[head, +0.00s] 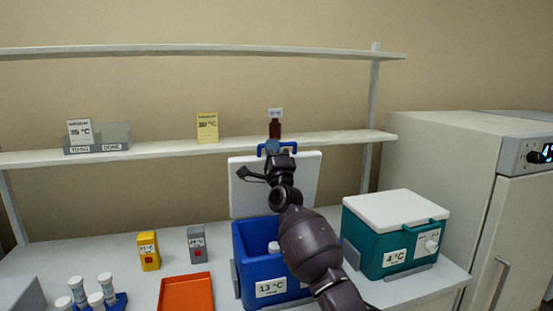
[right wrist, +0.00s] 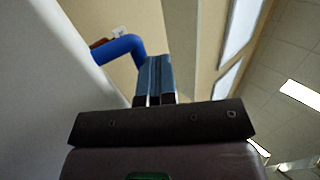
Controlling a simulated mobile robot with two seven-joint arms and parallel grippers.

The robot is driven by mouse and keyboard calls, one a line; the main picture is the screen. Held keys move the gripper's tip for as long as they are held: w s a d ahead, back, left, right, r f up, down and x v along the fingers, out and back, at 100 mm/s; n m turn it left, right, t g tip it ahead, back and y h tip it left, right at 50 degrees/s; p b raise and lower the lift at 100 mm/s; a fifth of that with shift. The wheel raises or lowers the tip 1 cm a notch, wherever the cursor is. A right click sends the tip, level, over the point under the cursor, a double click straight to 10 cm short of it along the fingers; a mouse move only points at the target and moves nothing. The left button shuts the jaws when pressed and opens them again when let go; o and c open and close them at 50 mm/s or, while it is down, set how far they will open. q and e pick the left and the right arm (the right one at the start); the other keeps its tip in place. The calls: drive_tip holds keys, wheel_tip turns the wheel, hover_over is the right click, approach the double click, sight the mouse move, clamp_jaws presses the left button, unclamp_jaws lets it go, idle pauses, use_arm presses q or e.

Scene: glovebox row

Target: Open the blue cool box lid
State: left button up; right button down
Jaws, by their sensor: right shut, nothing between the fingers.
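The blue cool box (head: 258,255), labelled 13 °C, stands on the bench. Its white lid (head: 241,192) is open, standing roughly upright at the back of the box, with the blue handle (head: 293,146) at its top edge. A white-capped item (head: 274,247) shows inside the box. My right gripper (head: 272,147) is at the lid's top edge by the handle, with its arm across the front of the lid and box. In the right wrist view its fingers (right wrist: 154,80) are shut and empty, close beside the blue handle (right wrist: 122,45); I cannot tell whether they touch it.
A teal cool box (head: 390,245) with a closed white lid stands to the right. An orange tray (head: 186,293), a yellow timer-like box (head: 148,251), a grey one (head: 197,245) and white-capped vials (head: 106,287) are to the left. A shelf (head: 180,151) runs behind the lid.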

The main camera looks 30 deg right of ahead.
drive_tip(key=shift+w+d+r+g+p, duration=0.1)
drive_tip(key=shift+w+r+g+p, duration=0.15)
drive_tip(key=shift+w, duration=0.25)
drive_tip(key=shift+w+d+r+g+p, duration=0.1)
drive_tip(key=shift+w+r+g+p, duration=0.1)
drive_tip(key=shift+w+g, duration=0.25)
drive_tip(key=shift+w+f, duration=0.1)
drive_tip(key=shift+w, duration=0.25)
drive_tip(key=shift+f, duration=0.1)
